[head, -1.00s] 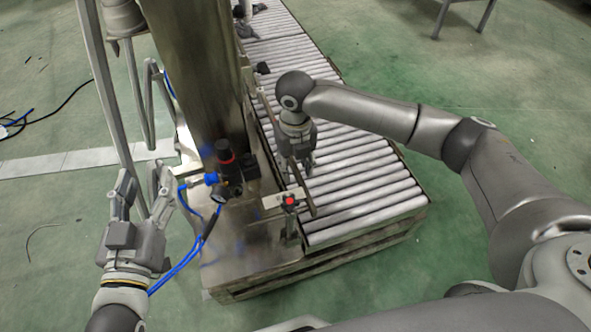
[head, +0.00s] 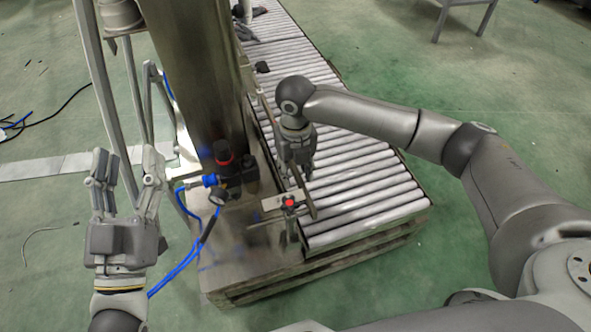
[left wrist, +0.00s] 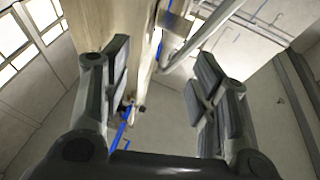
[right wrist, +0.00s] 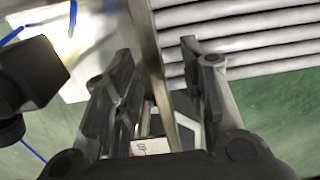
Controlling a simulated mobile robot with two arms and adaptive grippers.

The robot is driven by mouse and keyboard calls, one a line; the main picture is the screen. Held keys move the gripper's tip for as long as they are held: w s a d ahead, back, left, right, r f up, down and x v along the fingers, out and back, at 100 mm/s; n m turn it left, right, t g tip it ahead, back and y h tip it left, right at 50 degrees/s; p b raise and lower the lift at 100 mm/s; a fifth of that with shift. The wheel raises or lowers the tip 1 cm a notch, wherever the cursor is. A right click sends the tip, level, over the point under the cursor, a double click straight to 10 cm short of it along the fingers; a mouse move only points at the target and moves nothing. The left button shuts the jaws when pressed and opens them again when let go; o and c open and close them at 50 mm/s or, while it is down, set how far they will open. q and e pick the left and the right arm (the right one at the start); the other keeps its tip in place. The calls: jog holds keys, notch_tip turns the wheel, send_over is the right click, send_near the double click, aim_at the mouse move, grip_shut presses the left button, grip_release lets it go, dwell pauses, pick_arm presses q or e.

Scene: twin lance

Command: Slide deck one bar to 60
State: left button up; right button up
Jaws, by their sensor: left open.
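A thin bar (head: 313,206) runs lengthwise beside the roller deck in the head view. A white plate (head: 272,202) with a red knob (head: 289,202) sits by its near end. My right gripper (head: 298,172) points down at the bar.
The roller conveyor (head: 365,190) stretches away behind the bar. A tall metal column (head: 195,70) carries a black and red regulator (head: 228,168) with blue hoses (head: 178,270). A grey frame (head: 105,90) stands behind my left gripper. Green floor is open on the right.

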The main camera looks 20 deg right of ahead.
grip_shut()
pick_arm(q)
jog(key=shift+w+f, duration=0.1)
pick_arm(e)
jog(key=shift+a, duration=0.25)
pick_arm(q)
jog(key=f+g, duration=0.1)
jog(key=f, duration=0.1)
jog(key=f+g+p, duration=0.1)
jog(key=w+f+g+y, duration=0.1)
jog(key=f, duration=0.1)
jog(key=shift+a+f+g, duration=0.25)
jog(key=shift+f+g, duration=0.05)
pick_arm(e)
jog(key=shift+a, duration=0.55)
dwell(0.4)
grip_release()
